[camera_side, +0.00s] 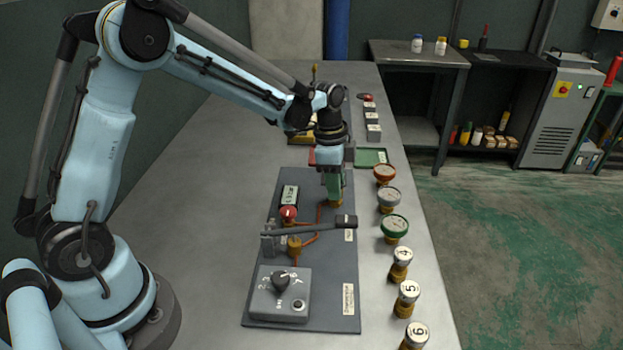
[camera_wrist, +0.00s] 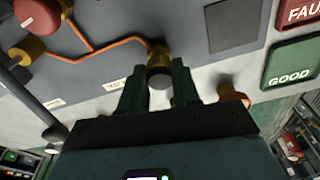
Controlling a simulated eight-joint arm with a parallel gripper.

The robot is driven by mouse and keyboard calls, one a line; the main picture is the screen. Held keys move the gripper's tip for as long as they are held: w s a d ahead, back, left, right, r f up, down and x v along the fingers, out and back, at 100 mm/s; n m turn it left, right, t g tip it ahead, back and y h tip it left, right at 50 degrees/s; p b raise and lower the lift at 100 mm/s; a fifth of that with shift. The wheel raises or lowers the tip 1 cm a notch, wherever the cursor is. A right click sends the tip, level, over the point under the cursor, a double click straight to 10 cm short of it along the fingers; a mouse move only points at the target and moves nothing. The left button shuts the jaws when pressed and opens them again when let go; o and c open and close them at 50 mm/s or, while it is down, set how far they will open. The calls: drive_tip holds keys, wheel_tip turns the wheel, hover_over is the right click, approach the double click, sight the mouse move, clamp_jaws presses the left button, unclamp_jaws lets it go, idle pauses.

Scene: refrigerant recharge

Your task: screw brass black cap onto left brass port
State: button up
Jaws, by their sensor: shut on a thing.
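My gripper (camera_side: 333,188) points down at the far end of the grey panel (camera_side: 335,270), just above a brass port (camera_side: 336,202). In the wrist view my green fingers (camera_wrist: 159,88) are shut on a dark cap (camera_wrist: 159,88), mostly hidden between them. The brass port (camera_wrist: 157,57) with a copper pipe shows right at the cap's end. I cannot tell whether the cap is on its thread. Another brass port (camera_side: 294,244) is on the nearer part of the panel.
A dark lever handle (camera_side: 315,228) crosses the panel near my gripper. A red knob (camera_side: 288,213) and a selector box (camera_side: 281,292) sit on the panel. Several gauges and numbered brass pieces (camera_side: 407,298) line the right. A green tray (camera_side: 371,156) lies beyond.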

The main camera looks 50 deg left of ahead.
drive_tip(key=shift+m, duration=1.3)
drive_tip(key=shift+w+f+m, duration=0.1)
drive_tip(key=shift+m, duration=0.9)
drive_tip(key=shift+m+g, duration=0.3)
drive_tip(key=shift+m, duration=0.5)
drive_tip(key=m, duration=0.3)
drive_tip(key=o, duration=1.4)
